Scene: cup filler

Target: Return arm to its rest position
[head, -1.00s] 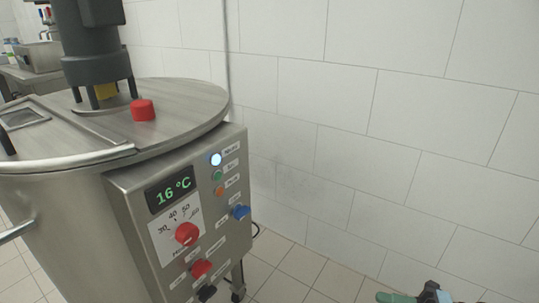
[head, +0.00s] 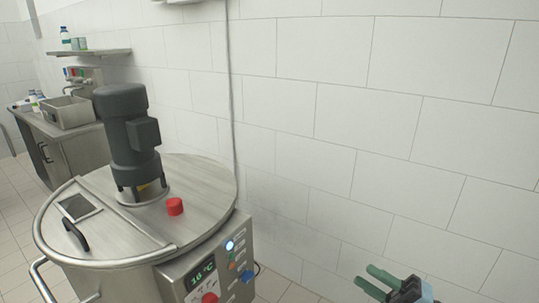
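My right gripper (head: 374,283) shows at the bottom right of the head view, in front of the white tiled wall. Its two green fingers are apart with nothing visible between them. It is to the right of the steel vat (head: 105,262) and its control panel (head: 215,270), touching neither. The panel's display reads 16 °C and a white-blue light is lit at its top. My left gripper is out of view.
A dark motor (head: 127,135) and a red knob (head: 175,206) are on the vat's lid. A steel counter (head: 65,145) with a metal box and bottles stands at the back left, under a wall shelf (head: 88,52). The white wall (head: 330,130) bounds the right side.

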